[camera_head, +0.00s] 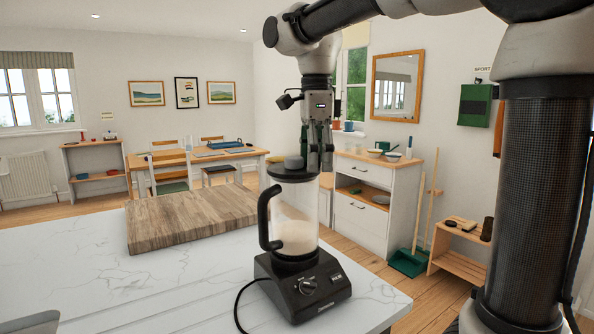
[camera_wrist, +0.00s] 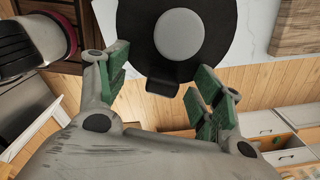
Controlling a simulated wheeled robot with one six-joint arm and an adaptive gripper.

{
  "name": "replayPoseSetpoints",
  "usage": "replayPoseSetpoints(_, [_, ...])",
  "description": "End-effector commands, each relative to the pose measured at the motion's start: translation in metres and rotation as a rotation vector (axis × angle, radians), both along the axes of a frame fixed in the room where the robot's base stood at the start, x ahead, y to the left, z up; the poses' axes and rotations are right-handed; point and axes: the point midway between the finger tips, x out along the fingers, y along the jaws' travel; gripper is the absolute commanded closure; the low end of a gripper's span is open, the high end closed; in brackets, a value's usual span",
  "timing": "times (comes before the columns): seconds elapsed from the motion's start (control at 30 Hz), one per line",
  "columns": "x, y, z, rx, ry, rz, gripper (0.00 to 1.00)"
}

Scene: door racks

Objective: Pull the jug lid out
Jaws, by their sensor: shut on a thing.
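The jug (camera_head: 297,225) is a clear blender jug with a black handle and pale contents at its bottom. It stands upright on a black base (camera_head: 303,285) on the counter. The black jug lid (camera_head: 287,174), with a round grey knob (camera_head: 293,162), sits at the jug's mouth. In the wrist view the lid (camera_wrist: 215,55) is at the top, its knob (camera_wrist: 179,36) beyond the fingertips. My gripper (camera_head: 320,160) points down at the lid's right side.
A wooden board (camera_head: 185,222) lies left of the jug on the marble counter (camera_head: 80,275). A black cord runs from the base across the counter. The counter's right edge is close to the base. A white cabinet (camera_head: 360,225) stands behind, with floor between.

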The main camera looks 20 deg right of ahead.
Motion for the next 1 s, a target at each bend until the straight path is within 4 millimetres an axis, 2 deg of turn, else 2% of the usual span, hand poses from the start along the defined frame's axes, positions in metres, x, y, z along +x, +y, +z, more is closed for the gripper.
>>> replayPoseSetpoints(0.03, [0.0,0.0,0.0,0.0,0.005,0.0,0.77])
replayPoseSetpoints(0.07, [0.001,0.0,0.001,-0.001,0.004,0.0,0.91])
replayPoseSetpoints(0.1, [0.001,0.001,0.004,-0.001,0.004,0.0,1.0])
replayPoseSetpoints(0.63, [0.0,0.001,0.035,0.0,0.001,0.0,1.0])
replayPoseSetpoints(1.0, [0.0,0.0,0.038,0.0,0.001,0.0,1.0])
